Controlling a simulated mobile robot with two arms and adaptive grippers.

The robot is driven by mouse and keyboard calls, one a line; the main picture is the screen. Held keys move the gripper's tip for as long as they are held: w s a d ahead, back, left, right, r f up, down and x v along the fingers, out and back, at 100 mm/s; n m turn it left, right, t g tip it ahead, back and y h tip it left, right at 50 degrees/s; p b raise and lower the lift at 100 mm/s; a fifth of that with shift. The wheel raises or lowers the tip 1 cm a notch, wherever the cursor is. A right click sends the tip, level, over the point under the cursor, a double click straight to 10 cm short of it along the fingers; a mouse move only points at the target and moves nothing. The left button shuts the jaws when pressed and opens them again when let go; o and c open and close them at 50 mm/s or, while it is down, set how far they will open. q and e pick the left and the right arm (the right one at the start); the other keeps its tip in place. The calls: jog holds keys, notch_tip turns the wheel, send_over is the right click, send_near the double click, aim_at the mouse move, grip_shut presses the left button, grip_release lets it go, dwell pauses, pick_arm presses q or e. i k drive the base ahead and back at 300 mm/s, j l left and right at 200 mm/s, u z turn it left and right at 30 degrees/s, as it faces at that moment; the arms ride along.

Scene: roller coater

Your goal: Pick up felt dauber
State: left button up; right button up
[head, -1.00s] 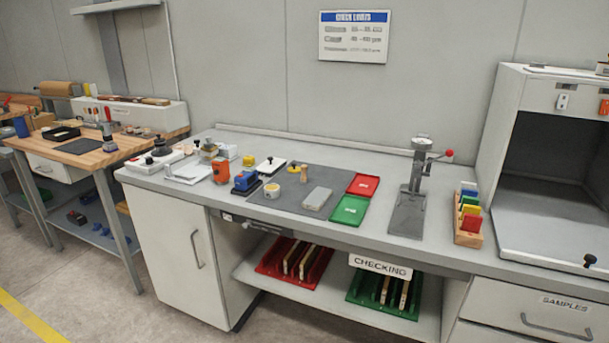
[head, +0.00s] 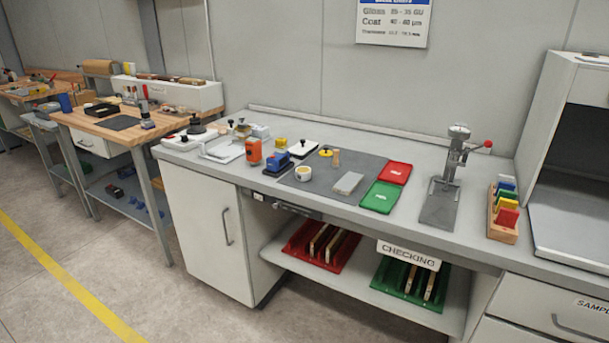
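A small upright tan piece (head: 336,158), which looks like the felt dauber, stands on the dark grey mat (head: 325,182) on the grey bench. It is too small to make out felt for sure. It stands just right of a yellow round item (head: 326,152) and behind a pale grey block (head: 348,183). A small white cup with tan contents (head: 304,174) sits to its left on the mat. Neither of my grippers shows in the head view.
Red (head: 394,173) and green (head: 380,197) trays lie at the mat's right. A blue tool (head: 278,164) and an orange device (head: 254,151) stand left. A press stand (head: 440,205) and sample rack (head: 502,225) are farther right. Open floor (head: 130,285) lies front left.

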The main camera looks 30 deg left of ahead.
aim_at(335, 151)
jog(key=i+j+z, duration=0.1)
jog(key=j, duration=0.25)
jog(key=i+j+z, duration=0.15)
jog(key=j, duration=0.2)
jog(key=i+j+z, duration=0.1)
jog(key=j, duration=0.25)
jog(key=i+j+z, duration=0.15)
jog(key=j, duration=0.25)
